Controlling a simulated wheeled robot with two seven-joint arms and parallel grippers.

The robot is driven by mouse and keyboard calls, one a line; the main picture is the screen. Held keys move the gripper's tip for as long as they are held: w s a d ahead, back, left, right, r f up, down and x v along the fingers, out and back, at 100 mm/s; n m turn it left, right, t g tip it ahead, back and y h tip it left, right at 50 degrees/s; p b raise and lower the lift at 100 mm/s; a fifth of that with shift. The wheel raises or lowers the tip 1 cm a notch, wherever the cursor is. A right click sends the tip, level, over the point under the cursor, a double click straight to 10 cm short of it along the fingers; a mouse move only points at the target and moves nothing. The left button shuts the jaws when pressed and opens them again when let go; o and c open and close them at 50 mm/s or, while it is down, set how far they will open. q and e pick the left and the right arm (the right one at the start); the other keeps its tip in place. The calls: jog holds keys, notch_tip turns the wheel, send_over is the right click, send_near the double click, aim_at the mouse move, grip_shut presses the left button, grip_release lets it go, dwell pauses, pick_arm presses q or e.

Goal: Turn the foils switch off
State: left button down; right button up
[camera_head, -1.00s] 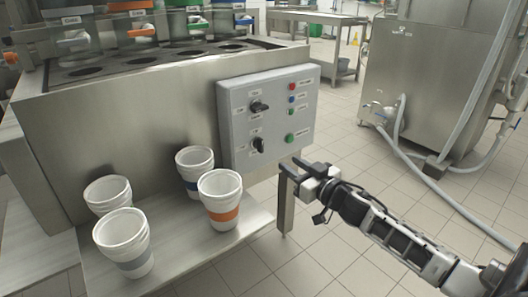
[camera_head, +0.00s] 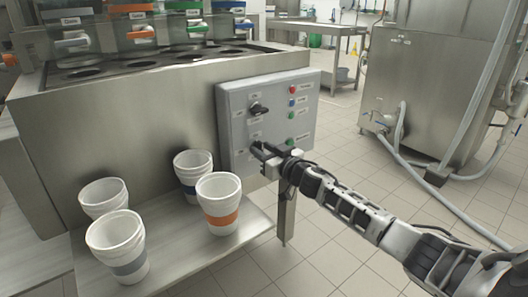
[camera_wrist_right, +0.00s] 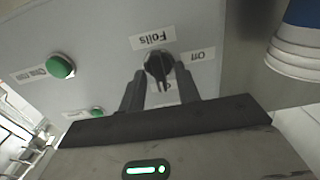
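The foils switch is a black rotary knob (camera_wrist_right: 158,64) on the grey control panel (camera_head: 236,121), with an upside-down "Foils" label beside it in the right wrist view. An "Off" label (camera_wrist_right: 196,56) sits to its right there; another label below it is partly hidden. The knob's handle lies roughly up-down in that view, toward the partly hidden label. My right gripper (camera_head: 260,151) is at the panel's lower knob, which it mostly hides in the head view. Its fingers (camera_wrist_right: 160,78) are apart, one on each side of the knob, with small gaps visible. My left gripper is out of view.
Another black knob (camera_head: 259,108) sits above on the panel, with red, blue and green buttons (camera_head: 292,89) to its right. Several stacked white cups (camera_head: 219,190) stand on the steel shelf (camera_head: 190,246) at left.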

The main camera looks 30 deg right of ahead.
grip_shut()
